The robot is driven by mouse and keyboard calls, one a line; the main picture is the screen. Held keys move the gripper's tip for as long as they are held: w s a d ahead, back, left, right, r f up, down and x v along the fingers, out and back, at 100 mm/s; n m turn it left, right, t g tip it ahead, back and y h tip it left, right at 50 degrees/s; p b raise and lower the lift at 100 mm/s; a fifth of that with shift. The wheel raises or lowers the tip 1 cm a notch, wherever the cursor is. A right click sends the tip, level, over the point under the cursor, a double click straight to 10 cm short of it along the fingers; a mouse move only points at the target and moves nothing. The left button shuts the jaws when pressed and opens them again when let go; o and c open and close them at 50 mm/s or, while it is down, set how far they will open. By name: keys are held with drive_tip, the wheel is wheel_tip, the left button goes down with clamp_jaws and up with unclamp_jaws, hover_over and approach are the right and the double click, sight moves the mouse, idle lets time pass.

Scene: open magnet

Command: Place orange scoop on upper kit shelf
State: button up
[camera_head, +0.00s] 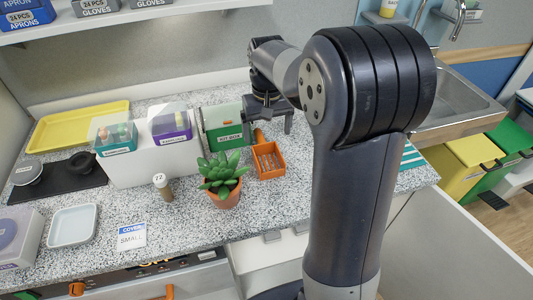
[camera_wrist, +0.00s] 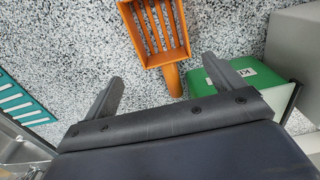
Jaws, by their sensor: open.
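The orange scoop (camera_head: 268,160) lies on the speckled counter, just right of the potted plant. It has a slotted tray and a short handle pointing toward the back. In the wrist view the scoop (camera_wrist: 157,32) is at the top centre, with its handle toward my gripper. My gripper (camera_head: 270,112) is open and empty, above the counter behind the scoop. In the wrist view my gripper's fingers (camera_wrist: 163,75) are spread on either side of the handle's line; the handle end shows between them. A white upper shelf (camera_head: 110,21) with apron and glove boxes is at the top left.
A green box (camera_head: 222,127) stands close beside the scoop's handle and my gripper. The potted plant (camera_head: 223,178) is left of the scoop. A white block (camera_head: 150,164) with small bins, a yellow tray (camera_head: 80,126) and a sink (camera_head: 455,95) are also around.

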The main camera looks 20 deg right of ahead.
sight(265, 157)
drive_tip(key=shift+s+a+f, duration=0.1)
drive_tip(key=shift+a+f, duration=0.1)
drive_tip(key=shift+f, duration=1.55)
drive_tip(key=shift+s+a+f, duration=0.1)
drive_tip(key=shift+a+f, duration=0.05)
drive_tip(key=shift+f, duration=1.55)
drive_tip(key=shift+c, duration=0.6)
drive_tip(key=c, duration=1)
drive_tip(key=shift+o, duration=0.2)
